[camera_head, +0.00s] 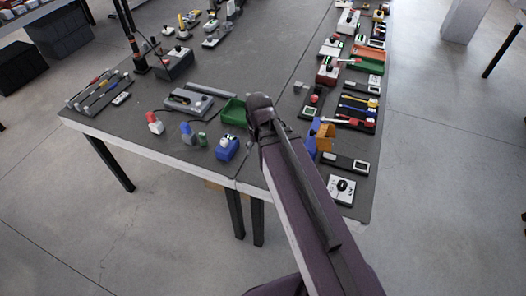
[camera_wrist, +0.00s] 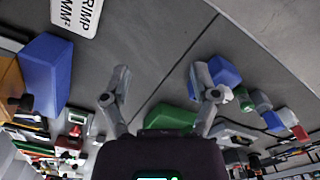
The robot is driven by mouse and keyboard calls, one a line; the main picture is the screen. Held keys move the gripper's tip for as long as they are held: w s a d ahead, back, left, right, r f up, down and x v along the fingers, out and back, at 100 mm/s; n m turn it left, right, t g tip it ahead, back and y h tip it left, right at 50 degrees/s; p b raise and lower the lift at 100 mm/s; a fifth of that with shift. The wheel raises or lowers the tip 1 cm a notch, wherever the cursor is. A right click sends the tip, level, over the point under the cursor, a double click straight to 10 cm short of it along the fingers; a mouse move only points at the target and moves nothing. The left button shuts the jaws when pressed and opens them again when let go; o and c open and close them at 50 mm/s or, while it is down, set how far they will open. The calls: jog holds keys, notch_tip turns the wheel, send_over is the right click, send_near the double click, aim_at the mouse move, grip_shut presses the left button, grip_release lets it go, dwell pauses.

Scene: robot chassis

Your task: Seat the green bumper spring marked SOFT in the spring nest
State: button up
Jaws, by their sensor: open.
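A small green cylinder (camera_head: 202,139), possibly the green spring, stands near the front edge of the table; no SOFT marking is readable. It also shows in the wrist view (camera_wrist: 243,99), just right of the right finger. My gripper (camera_wrist: 160,80) is open and empty, its fingers spread above the dark table top. In the head view my arm hides it. I cannot tell which thing is the spring nest; a grey fixture (camera_head: 188,101) lies behind the small cylinder.
A green bin (camera_head: 234,112) stands close beside my arm. A blue block (camera_head: 227,148), a blue-grey bottle (camera_head: 188,133) and a red-topped bottle (camera_head: 155,123) stand along the front edge. An orange holder (camera_head: 326,137) stands right of my arm. Tools crowd the right side.

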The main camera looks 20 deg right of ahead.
jog(key=shift+s+d+n, duration=0.45)
jog(key=shift+s+n, duration=0.15)
jog(key=shift+s, duration=0.2)
jog(key=shift+c, duration=1.1)
notch_tip(320, 180, up, 3)
jog(key=m+p, duration=0.3)
jog(key=m, duration=0.2)
send_over(201, 134)
jog(key=shift+w+f, duration=0.1)
jog(key=shift+w, duration=0.05)
jog(key=shift+f, duration=0.15)
notch_tip(201, 134, down, 8)
jog(key=b, duration=0.8)
jog(key=shift+f+b, duration=0.15)
jog(key=shift+b, duration=0.25)
